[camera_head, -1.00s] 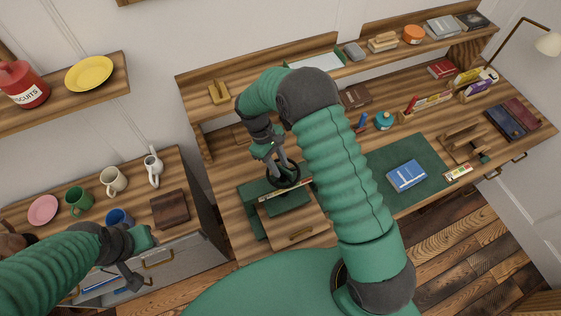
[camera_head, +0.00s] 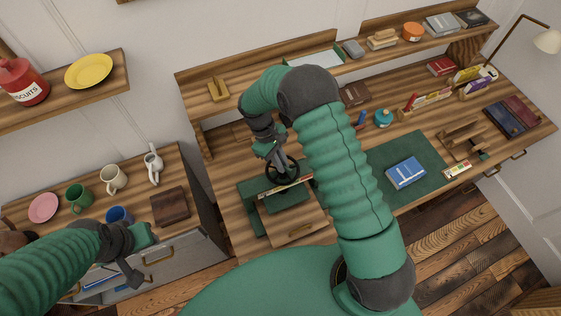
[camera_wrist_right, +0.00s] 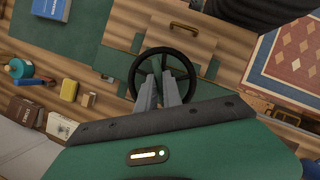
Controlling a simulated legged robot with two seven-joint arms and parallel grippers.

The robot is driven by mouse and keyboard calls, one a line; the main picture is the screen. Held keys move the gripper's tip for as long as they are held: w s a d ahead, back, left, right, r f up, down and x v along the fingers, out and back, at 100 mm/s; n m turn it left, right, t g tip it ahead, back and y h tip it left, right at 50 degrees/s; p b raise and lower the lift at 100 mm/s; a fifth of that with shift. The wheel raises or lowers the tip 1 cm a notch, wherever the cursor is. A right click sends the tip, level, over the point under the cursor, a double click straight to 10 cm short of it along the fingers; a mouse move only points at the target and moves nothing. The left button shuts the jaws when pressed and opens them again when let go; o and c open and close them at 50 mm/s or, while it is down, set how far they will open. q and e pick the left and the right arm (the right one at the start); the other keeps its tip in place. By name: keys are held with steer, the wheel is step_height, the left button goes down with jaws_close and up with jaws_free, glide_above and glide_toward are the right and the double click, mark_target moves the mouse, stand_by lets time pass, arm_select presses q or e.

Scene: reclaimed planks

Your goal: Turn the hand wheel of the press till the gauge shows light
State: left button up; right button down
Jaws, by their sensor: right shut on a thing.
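The press (camera_head: 252,213) is a green body on the wooden desk, with a black round hand wheel (camera_head: 295,174) on top. My right gripper (camera_head: 276,160) reaches down from above and is shut on the hand wheel. In the right wrist view, the grey fingers (camera_wrist_right: 162,86) meet within the wheel's rim (camera_wrist_right: 136,72); the exact part gripped is partly hidden. A narrow pale gauge strip with a red end (camera_head: 287,188) lies in front of the wheel; its reading is too small to tell. My left gripper (camera_head: 130,274) hangs over the drawer cabinet at left, away from the press.
A blue book (camera_head: 406,173) lies on a green mat right of my right arm. A wooden box with a drawer (camera_head: 302,232) sits below the press. Mugs and a brown wooden block (camera_head: 170,207) stand on the left cabinet, near my left arm. A raised shelf (camera_head: 245,90) runs behind.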

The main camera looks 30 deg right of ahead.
steer(key=shift+w+d+r, duration=0.1)
steer(key=shift+w+r, duration=0.05)
steer(key=shift+w+m+y+b, duration=0.15)
steer(key=shift+m+y+b, duration=0.25)
steer(key=shift+m, duration=0.5)
steer(key=m+y, duration=0.1)
steer(key=m, duration=0.2)
steer(key=shift+d, duration=0.1)
steer(key=shift+m+y+b, duration=0.4)
steer(key=shift+m+y, duration=0.2)
steer(key=shift+m, duration=0.8)
steer(key=shift+r, duration=0.1)
steer(key=c, duration=1.7)
jaws_free()
steer(key=shift+o, duration=1)
